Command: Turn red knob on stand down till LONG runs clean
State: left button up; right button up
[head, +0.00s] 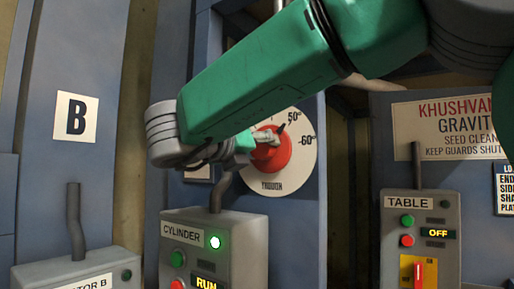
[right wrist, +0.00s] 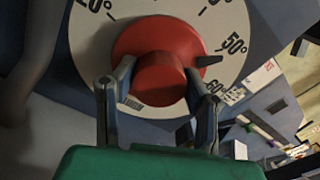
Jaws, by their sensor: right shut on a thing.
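The red knob (head: 279,158) sits on a round white dial (head: 298,170) marked TROUGH, with degree numbers around it. My right gripper (head: 265,145) reaches it from the left and is shut on the knob's raised red grip. In the right wrist view, the fingers of my right gripper (right wrist: 160,80) stand on either side of the knob's grip (right wrist: 161,76). The knob's black pointer (right wrist: 207,61) points between the 50 and 60 marks there. My forearm hides the upper left of the dial in the head view. My left gripper is not in view.
The grey CYLINDER box (head: 235,245) below the dial has a lit green lamp and shows RUN. The TABLE box (head: 445,262) at right shows OFF. A blue post with a B sign (head: 76,117) stands left.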

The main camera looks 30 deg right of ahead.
jog(key=shift+d+f, duration=0.15)
jog(key=shift+f, duration=0.1)
jog(key=n+b, duration=0.1)
jog(key=n, duration=0.2)
jog(key=shift+f+n, duration=0.1)
jog(key=shift+n, duration=2.2)
jog(key=o, duration=1.1)
jog(key=shift+o, duration=0.2)
jog(key=shift+w+d, duration=0.2)
jog(key=shift+d, duration=0.05)
jog(key=shift+s+a, duration=0.1)
jog(key=shift+a, duration=0.1)
